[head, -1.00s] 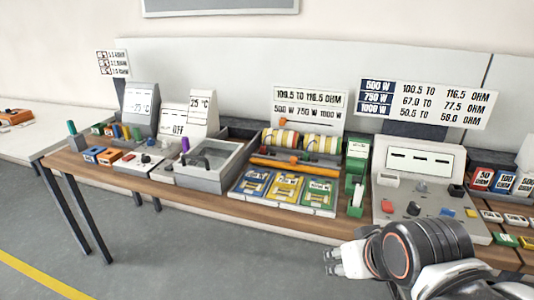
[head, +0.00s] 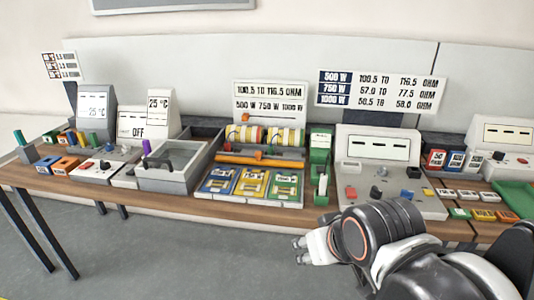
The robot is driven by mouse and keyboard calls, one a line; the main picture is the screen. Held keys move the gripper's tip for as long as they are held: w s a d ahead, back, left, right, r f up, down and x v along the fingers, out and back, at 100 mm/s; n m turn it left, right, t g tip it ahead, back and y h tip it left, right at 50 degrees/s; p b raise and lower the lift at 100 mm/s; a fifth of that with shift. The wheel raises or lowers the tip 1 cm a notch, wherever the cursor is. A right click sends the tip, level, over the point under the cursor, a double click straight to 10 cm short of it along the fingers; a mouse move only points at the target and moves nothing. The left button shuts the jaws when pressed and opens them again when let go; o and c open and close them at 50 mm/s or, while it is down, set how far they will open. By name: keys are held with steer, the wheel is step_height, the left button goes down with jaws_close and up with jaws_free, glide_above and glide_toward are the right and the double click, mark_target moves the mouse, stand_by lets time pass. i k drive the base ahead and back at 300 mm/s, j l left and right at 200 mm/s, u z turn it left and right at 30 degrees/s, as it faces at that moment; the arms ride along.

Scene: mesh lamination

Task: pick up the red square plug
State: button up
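A small red block (head: 350,193), which looks like the red square plug, sits at the left of the sloped front of a grey console (head: 375,204). It is too small to tell its exact shape. My gripper (head: 301,250) is in front of the bench, below and left of the red block and apart from it. Its pale fingers point left, with a gap between the tips and nothing seen between them. My dark wrist and arm cover the lower right of the head view and hide part of the bench's front edge.
On the console are a dark knob (head: 376,192), a blue piece (head: 407,193) and a white socket block (head: 354,170). A green dispenser (head: 320,165) stands just left. Blue, yellow and green trays (head: 252,183) lie further left. The floor in front is clear.

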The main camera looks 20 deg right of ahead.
mark_target(227, 147)
steer(key=i+j+z, duration=0.2)
steer(key=i+j, duration=0.7)
steer(key=i+j+z, duration=0.2)
steer(key=i+j, duration=0.75)
